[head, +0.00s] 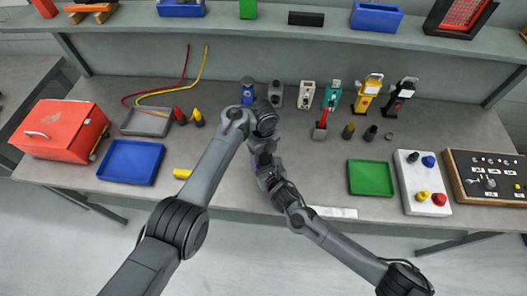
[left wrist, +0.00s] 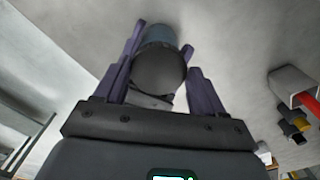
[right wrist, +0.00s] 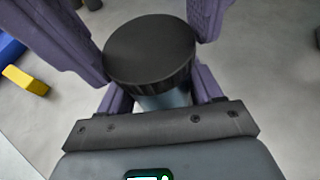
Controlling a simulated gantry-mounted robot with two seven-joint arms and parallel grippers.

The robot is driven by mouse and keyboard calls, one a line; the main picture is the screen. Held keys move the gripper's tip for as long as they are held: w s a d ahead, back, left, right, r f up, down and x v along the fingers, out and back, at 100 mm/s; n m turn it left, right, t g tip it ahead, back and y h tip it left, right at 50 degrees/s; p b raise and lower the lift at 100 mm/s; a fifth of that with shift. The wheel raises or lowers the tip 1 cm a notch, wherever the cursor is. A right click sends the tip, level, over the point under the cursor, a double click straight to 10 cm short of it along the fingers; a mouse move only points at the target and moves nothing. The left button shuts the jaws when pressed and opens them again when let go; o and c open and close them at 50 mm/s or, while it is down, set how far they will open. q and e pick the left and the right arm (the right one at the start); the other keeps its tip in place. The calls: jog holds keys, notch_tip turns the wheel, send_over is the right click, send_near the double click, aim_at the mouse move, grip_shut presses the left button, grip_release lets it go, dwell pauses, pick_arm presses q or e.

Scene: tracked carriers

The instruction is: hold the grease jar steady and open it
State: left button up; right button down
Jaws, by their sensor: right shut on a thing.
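The grease jar has a black ribbed lid (right wrist: 150,48) and a blue-grey body (right wrist: 162,98). My right gripper (right wrist: 160,95) is shut on the jar's body, just below the lid, in the right wrist view. My left gripper (left wrist: 160,60) has its purple fingers on either side of the lid, open around it; a firm grip on the lid does not show. The dark lid also shows in the left wrist view (left wrist: 160,70), with part of the body (left wrist: 158,36) beyond. In the head view my arms meet mid-bench and mostly hide the jar.
A blue tray (head: 107,171), a yellow block (head: 182,173) and a red toolbox (head: 46,133) lie to the left. A green tray (head: 370,178) and a white board with knobs (head: 412,197) lie to the right. Several bottles and tools stand behind my arms.

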pick_arm(q)
jog(key=c, duration=0.7)
pick_arm(e)
jog(key=shift+a, duration=0.1)
pick_arm(q)
jog(key=n, duration=0.5)
jog(key=shift+r+n, duration=0.1)
jog(key=shift+n, duration=0.3)
pick_arm(e)
jog(key=shift+s+a, duration=0.15)
pick_arm(q)
jog(key=shift+w, duration=0.1)
jog(key=o, duration=1)
jog(key=shift+d, duration=0.1)
jog(key=shift+o, duration=0.9)
pick_arm(e)
jog(key=shift+w+d, duration=0.2)
jog(key=shift+d, duration=0.1)
